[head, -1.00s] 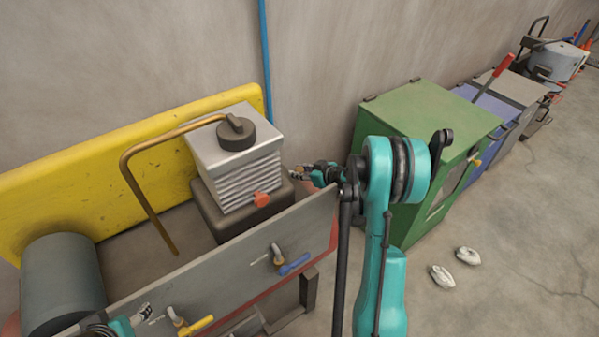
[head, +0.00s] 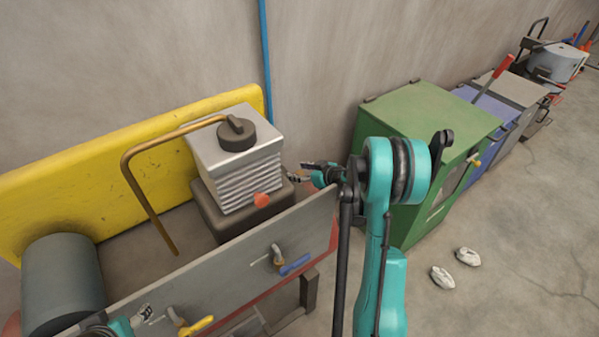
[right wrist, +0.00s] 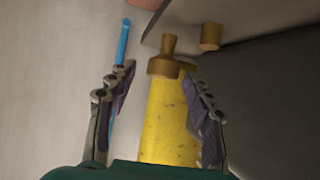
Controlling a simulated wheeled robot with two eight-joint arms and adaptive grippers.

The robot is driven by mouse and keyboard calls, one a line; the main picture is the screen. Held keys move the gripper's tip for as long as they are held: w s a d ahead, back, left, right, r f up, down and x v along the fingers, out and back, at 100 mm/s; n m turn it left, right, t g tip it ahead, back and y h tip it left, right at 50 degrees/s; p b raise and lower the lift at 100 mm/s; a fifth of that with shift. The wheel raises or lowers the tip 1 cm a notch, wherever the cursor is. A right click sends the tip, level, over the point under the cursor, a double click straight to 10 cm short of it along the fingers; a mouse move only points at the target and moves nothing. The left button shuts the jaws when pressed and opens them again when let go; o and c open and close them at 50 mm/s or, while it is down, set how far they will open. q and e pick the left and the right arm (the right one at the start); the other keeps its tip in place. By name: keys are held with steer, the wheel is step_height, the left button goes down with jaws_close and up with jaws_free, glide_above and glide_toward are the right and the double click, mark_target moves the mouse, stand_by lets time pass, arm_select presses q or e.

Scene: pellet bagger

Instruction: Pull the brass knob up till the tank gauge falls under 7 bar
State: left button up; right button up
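The brass knob (right wrist: 163,56) is in the right wrist view, beyond the fingertips and roughly between their lines. My right gripper (right wrist: 157,80) is open, with a finger on each side and nothing between them. In the head view my right gripper (head: 300,171) is beside the ribbed grey compressor block (head: 240,170), and the knob cannot be made out there. My left gripper (head: 144,312) is small at the bottom left, near the front panel; its opening cannot be told. The tank gauge cannot be made out in either view.
A second brass fitting (right wrist: 211,37) sits close to the knob. The grey front panel (head: 225,265) carries a blue-handled valve (head: 292,265) and a yellow-handled valve (head: 197,325). A curved copper pipe (head: 137,190) rises behind it. A green cabinet (head: 425,110) stands to the right.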

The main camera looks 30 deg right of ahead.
steer(key=shift+s, duration=0.1)
steer(key=v, duration=1.1)
steer(key=shift+s+r, duration=0.3)
